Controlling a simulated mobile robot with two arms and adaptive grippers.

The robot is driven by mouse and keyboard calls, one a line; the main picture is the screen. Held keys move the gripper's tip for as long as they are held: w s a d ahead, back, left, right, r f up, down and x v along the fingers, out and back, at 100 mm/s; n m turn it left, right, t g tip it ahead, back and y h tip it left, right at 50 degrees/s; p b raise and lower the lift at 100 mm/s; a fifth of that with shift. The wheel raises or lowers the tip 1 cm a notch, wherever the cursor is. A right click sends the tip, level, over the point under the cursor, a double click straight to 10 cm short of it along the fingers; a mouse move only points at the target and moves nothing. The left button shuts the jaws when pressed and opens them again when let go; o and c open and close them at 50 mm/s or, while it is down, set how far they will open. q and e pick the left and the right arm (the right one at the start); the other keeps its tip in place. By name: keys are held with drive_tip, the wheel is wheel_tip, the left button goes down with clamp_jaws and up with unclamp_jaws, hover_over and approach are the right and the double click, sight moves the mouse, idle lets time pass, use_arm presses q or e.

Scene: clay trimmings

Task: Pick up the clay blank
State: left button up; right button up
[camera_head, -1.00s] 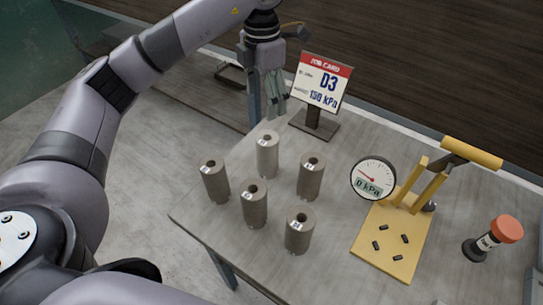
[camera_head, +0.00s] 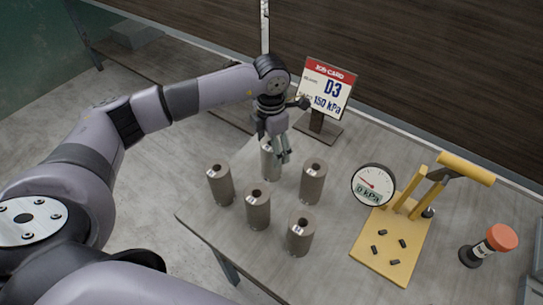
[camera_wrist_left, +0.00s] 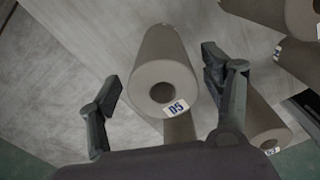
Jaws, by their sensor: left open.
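Several grey-brown cylindrical clay blanks with a hole in the top and a small label stand upright on the table (camera_head: 330,225). The rear blank (camera_head: 267,165) is partly hidden by my left gripper (camera_head: 280,152), which is open, points down and is at its top. In the left wrist view one blank (camera_wrist_left: 163,55) lies between the open fingers (camera_wrist_left: 160,82), touching neither clearly; its label looks like D5. The other blanks are at left (camera_head: 220,186), front left (camera_head: 257,210), right (camera_head: 313,184) and front (camera_head: 299,237). My right gripper is not in view.
To the right are a yellow press stand (camera_head: 385,262) with a dial gauge (camera_head: 373,184) at 0 kPa and a red-capped bottle (camera_head: 499,238). Neighbouring blanks stand close around the gripper.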

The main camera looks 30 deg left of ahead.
sight(269, 173)
use_arm(q)
drive_tip(key=shift+d+f+p, duration=0.1)
drive_tip(key=shift+f+p, duration=0.35)
drive_tip(key=shift+f, duration=1.4)
drive_tip(key=shift+s, duration=0.1)
drive_tip(key=shift+c, duration=0.6)
drive_tip(key=shift+r, duration=0.1)
clamp_jaws()
